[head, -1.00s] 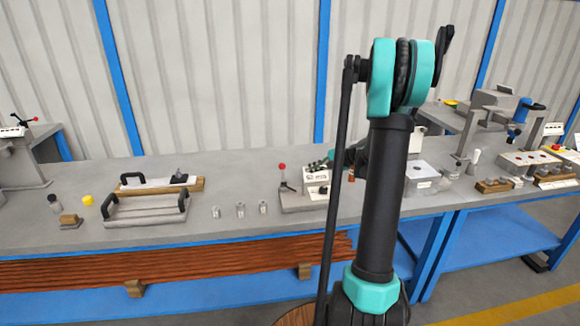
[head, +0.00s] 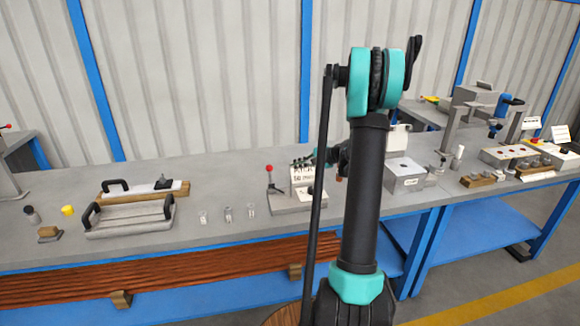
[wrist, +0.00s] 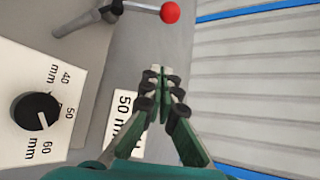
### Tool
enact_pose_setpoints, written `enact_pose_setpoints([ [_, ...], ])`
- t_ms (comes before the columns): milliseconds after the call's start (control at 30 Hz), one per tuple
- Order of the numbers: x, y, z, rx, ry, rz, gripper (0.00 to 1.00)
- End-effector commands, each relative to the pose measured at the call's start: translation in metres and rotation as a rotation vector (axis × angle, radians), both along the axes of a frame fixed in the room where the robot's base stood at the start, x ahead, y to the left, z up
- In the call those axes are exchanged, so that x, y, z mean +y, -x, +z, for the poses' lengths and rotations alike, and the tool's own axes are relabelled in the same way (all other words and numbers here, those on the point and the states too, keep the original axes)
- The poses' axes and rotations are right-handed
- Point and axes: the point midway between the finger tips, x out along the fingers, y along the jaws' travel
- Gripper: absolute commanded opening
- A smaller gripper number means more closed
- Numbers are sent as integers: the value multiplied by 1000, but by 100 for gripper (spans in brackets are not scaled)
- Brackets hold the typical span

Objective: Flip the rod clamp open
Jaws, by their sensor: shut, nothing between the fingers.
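A lever with a red ball knob (head: 269,168) stands upright on a grey fixture base (head: 290,206); it looks like the rod clamp. In the wrist view the red knob (wrist: 170,12) and its grey metal arm lie at the top, beyond my fingertips. My gripper (head: 300,162) is just right of the knob, above the fixture. In the wrist view my gripper (wrist: 160,74) has its green fingers together at the tips, with nothing between them. It is apart from the lever.
A white panel with a black dial (wrist: 36,111) and mm marks is at the wrist view's left. A "50 mm" label (wrist: 125,115) lies under the fingers. A grey box (head: 405,180) stands right of my arm. Several small metal pieces (head: 228,214) are left of the fixture.

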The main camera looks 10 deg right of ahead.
Motion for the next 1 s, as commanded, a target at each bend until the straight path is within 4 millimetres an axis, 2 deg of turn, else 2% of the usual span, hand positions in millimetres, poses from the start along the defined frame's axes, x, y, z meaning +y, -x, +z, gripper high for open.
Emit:
enact_pose_setpoints([
  [467,58,-49,-38,-1,1,2,0],
  [700,71,-29,-23,0,0,0,0],
  [1000,76,-21,-16,0,0,0,0],
])
